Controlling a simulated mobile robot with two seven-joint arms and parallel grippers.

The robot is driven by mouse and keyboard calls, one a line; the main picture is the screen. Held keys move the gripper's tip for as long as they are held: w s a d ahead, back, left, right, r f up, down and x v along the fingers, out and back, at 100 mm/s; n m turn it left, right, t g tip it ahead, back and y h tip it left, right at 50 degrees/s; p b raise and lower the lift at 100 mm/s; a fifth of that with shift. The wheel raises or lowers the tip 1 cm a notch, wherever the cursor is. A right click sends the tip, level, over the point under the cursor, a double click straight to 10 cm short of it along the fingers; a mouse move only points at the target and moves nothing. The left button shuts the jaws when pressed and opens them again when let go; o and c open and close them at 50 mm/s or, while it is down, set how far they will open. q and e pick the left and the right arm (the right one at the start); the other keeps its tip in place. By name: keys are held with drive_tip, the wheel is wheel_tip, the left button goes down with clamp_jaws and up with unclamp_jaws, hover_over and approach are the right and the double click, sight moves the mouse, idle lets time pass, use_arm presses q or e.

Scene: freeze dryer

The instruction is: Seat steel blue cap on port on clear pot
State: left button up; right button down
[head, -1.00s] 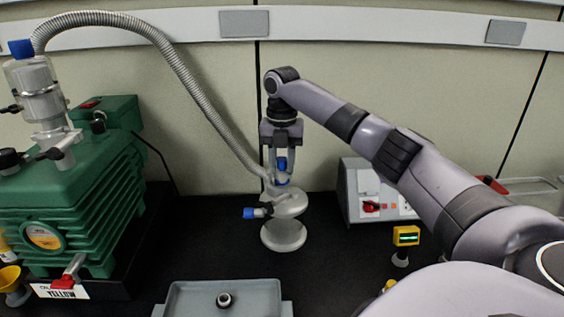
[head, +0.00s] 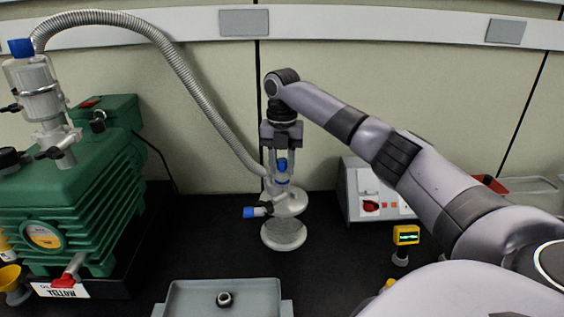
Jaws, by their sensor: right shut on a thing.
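The clear pot (head: 284,234) stands upright on the black bench, with a grey top and a side valve with a blue end (head: 251,212). My right gripper (head: 282,174) points straight down over the top of the pot, its two fingers either side of a small blue cap (head: 282,164). It is shut on this cap. The cap is upright, above or at the port on the pot's top; a second blue band shows just below, and the fingers partly hide this area. I cannot tell whether the cap touches the port. My left gripper is out of view.
A ribbed metal hose (head: 190,88) runs from the glass trap on the green pump (head: 75,200) to the pot's top, close beside my gripper. A grey tray (head: 190,297) holding a small dark ring-shaped part is in front. A grey socket box (head: 358,205) and yellow gauge (head: 406,236) stand right.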

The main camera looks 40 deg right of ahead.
drive_tip(key=shift+f, duration=0.35)
idle(0.4)
drive_tip(key=c, duration=0.7)
unclamp_jaws()
drive_tip(key=shift+a+r, duration=0.1)
drive_tip(key=shift+a, duration=0.05)
drive_tip(key=shift+w, duration=0.1)
